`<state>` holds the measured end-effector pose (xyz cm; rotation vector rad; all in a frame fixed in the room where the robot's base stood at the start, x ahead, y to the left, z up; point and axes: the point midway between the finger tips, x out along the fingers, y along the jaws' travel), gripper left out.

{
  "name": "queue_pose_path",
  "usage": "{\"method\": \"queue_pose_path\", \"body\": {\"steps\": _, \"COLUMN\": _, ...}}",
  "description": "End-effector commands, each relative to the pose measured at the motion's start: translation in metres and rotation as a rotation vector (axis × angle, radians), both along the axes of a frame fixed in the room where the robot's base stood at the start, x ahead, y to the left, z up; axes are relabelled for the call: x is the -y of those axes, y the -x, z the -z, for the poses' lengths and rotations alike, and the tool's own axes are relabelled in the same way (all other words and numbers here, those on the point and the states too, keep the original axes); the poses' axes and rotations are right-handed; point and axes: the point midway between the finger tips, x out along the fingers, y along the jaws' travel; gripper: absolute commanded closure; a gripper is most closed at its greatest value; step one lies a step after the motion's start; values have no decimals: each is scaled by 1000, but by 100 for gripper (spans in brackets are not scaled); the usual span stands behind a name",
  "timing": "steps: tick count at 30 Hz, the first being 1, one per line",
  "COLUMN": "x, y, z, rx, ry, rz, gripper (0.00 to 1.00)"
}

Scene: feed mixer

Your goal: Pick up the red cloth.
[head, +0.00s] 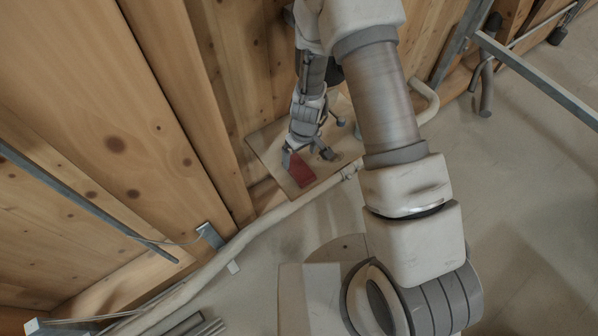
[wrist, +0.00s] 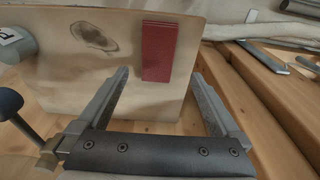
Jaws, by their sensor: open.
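The red cloth (head: 300,170) is a small dark-red rectangle lying flat on a pale wooden board (head: 268,151). In the wrist view the red cloth (wrist: 157,52) lies ahead of the fingertips, between their lines, with its lower edge near their level. My gripper (head: 306,155) is at the board, at the cloth's upper edge in the head view. In the wrist view my gripper (wrist: 160,74) is open, with nothing between its fingers. I cannot tell whether a fingertip touches the board.
A pale pipe (head: 262,222) runs along the board's front side. Wooden wall planks (head: 110,140) stand close on the left. A blue knob (wrist: 11,101) and a grey cylinder (wrist: 15,45) are at the wrist view's left. Open floor (head: 520,200) lies to the right.

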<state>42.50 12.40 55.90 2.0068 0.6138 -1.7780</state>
Motion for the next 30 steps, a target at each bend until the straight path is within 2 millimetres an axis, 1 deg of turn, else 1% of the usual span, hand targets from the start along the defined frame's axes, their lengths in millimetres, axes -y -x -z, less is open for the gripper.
{"method": "queue_pose_path", "body": {"steps": 1, "x": 0, "y": 0, "z": 12, "rx": -1, "ry": 0, "rz": 1, "gripper": 0}}
{"method": "queue_pose_path", "body": {"steps": 3, "x": -1, "y": -1, "z": 19, "rx": -2, "ry": -1, "rz": 1, "gripper": 0}}
{"method": "queue_pose_path", "body": {"steps": 8, "x": -2, "y": -3, "z": 27, "rx": -1, "ry": -1, "rz": 0, "gripper": 0}}
{"method": "queue_pose_path", "body": {"steps": 11, "x": -1, "y": -4, "z": 40, "rx": -2, "ry": 0, "rz": 2, "gripper": 0}}
{"method": "queue_pose_path", "body": {"steps": 15, "x": 1, "y": -7, "z": 63, "rx": -2, "ry": 0, "rz": 2, "gripper": 0}}
{"method": "queue_pose_path", "body": {"steps": 18, "x": 0, "y": -8, "z": 73, "rx": -2, "ry": 0, "rz": 0, "gripper": 0}}
{"method": "queue_pose_path", "body": {"steps": 21, "x": -1, "y": -9, "z": 76, "rx": -1, "ry": 0, "rz": 1, "gripper": 0}}
{"method": "queue_pose_path", "body": {"steps": 27, "x": -1, "y": -9, "z": 76, "rx": -1, "ry": 1, "rz": 0, "gripper": 0}}
{"method": "queue_pose_path", "body": {"steps": 28, "x": -1, "y": -9, "z": 76, "rx": -1, "ry": 1, "rz": 0, "gripper": 2}}
{"method": "queue_pose_path", "body": {"steps": 30, "x": -1, "y": -9, "z": 76, "rx": -1, "ry": 1, "rz": 0, "gripper": 14}}
